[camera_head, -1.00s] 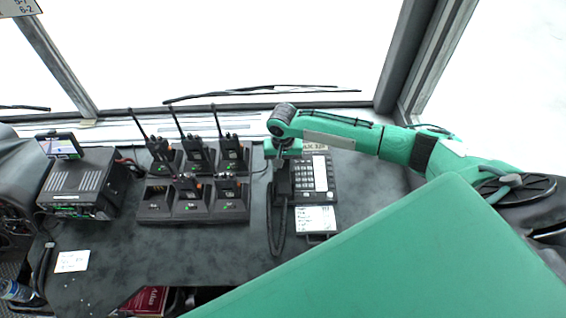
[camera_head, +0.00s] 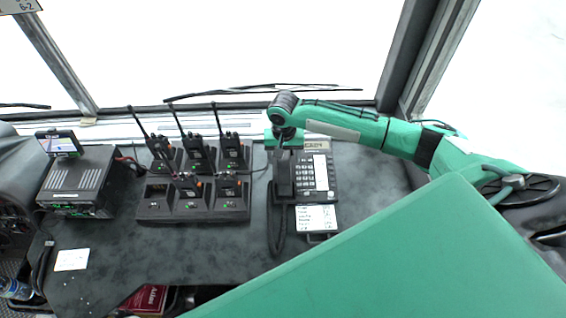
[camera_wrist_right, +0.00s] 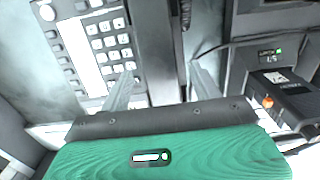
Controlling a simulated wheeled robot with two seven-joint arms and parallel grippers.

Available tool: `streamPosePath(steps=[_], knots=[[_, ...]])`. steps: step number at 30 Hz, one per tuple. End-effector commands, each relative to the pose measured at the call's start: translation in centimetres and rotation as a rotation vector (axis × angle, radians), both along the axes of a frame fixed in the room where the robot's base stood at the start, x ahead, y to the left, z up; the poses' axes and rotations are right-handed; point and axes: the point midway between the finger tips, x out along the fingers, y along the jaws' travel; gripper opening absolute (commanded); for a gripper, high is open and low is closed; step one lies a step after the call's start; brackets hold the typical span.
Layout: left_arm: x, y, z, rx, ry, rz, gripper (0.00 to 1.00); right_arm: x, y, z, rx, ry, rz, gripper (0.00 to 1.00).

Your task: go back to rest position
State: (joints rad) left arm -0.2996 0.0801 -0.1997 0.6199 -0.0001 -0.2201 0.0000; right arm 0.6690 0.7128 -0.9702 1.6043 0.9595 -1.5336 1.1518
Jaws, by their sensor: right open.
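My right gripper (camera_head: 284,140) hangs from the green right arm above the top end of the desk phone (camera_head: 319,172). In the right wrist view its two fingers (camera_wrist_right: 162,72) stand apart. The phone's black handset (camera_head: 284,178) lies along the phone's left side. In the wrist view the handset (camera_wrist_right: 158,45) shows between and beyond the fingers; I cannot tell how much clearance there is. The gripper itself partly hides the phone's upper left. My left gripper is not in view.
A charger rack (camera_head: 195,209) with several handheld radios stands left of the phone. A radio unit with a small screen (camera_head: 78,187) is at the far left. The windshield and wiper (camera_head: 262,90) lie behind. Dark desk surface (camera_head: 180,250) is clear in front.

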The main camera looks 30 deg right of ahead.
Motion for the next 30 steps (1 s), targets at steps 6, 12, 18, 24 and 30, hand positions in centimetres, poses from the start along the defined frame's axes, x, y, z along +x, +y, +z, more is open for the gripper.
streamPosePath(steps=[6,12,18,24,30], knots=[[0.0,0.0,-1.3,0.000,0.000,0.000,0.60,0.3,0.2,5.0,0.003,-0.006,0.003,0.63],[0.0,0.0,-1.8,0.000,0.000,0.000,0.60,0.4,0.3,8.7,0.004,-0.004,0.003,0.63],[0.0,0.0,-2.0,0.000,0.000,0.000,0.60,0.5,0.3,10.3,0.004,-0.002,0.003,0.63],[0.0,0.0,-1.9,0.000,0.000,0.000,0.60,0.4,0.2,10.6,0.004,-0.002,0.003,0.63],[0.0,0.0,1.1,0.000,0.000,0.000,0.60,0.5,0.3,13.5,0.004,-0.002,0.003,0.63]])
